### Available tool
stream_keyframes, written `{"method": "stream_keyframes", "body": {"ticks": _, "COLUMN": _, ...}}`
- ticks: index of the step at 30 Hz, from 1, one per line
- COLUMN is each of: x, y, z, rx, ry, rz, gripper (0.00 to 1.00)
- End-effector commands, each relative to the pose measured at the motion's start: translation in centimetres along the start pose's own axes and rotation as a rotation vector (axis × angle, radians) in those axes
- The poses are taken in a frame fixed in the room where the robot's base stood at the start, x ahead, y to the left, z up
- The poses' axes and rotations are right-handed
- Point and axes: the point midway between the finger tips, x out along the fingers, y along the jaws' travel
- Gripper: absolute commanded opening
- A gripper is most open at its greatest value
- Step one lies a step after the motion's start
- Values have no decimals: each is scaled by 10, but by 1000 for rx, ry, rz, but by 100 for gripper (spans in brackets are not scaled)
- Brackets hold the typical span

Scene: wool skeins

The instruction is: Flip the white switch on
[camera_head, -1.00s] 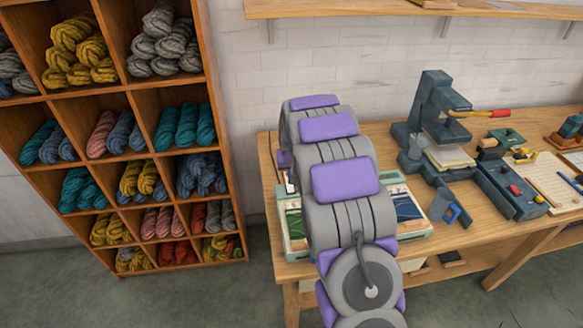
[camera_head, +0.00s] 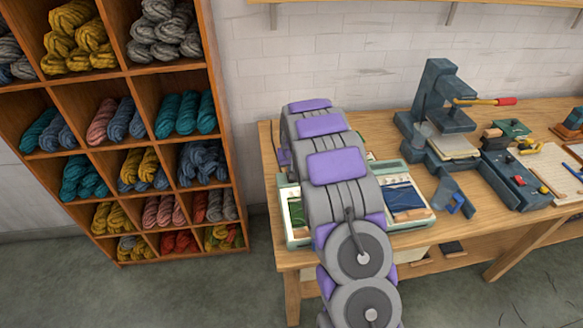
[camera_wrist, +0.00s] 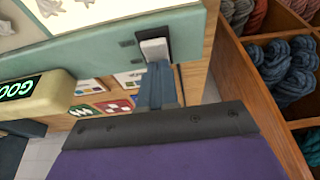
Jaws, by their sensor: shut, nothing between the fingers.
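The white switch (camera_wrist: 154,50) shows in the wrist view, set in a dark plate at the edge of a pale green device (camera_wrist: 100,48). My gripper (camera_wrist: 157,68) is shut and empty, with its blue-grey fingertips right at the lower end of the switch. I cannot tell whether they touch it. In the head view the device (camera_head: 424,218) lies on the workbench, with my arm across its middle. The switch and my gripper are hidden there behind my arm.
A yellowish block with a green lit display (camera_wrist: 22,89) is beside the device. A wooden shelf of wool skeins (camera_head: 238,190) stands left of the workbench (camera_head: 470,222). A dark press (camera_head: 437,100) and small tools are on the bench to the right.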

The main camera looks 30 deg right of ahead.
Motion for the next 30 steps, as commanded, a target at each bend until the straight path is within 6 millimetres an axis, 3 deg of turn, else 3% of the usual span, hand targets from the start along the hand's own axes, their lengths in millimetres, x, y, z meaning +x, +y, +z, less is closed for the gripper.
{"method": "stream_keyframes", "body": {"ticks": 30, "x": -4, "y": 0, "z": 18, "rx": -1, "ry": -8, "rz": 0, "gripper": 0}}
